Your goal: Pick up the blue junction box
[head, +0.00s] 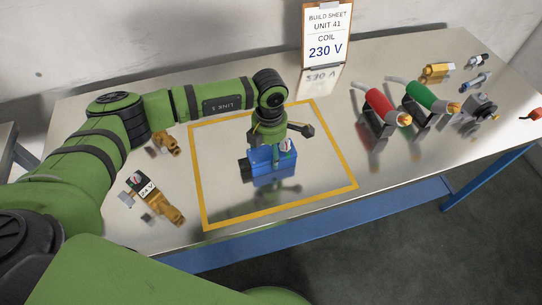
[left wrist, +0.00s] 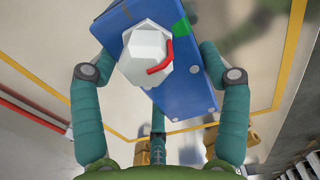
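The blue junction box (head: 260,161) sits inside the yellow-outlined square on the metal table, its reflection just below. A white faceted part with a red strip (left wrist: 145,55) is on its face, with a green patch beside it. My left gripper (head: 283,139) is over the box from above. In the left wrist view the box (left wrist: 180,88) lies between the two spread fingers and is turned at an angle to them. The fingers look open on either side; whether a tip touches the box is unclear. My right gripper is in neither view.
Brass fittings (head: 165,143) and a part marked 24 V (head: 148,188) lie left of the square. Red (head: 381,104) and green (head: 426,96) tools stand in holders at right, near several small parts. A build sheet reading 230 V (head: 326,45) stands behind. The square's front is clear.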

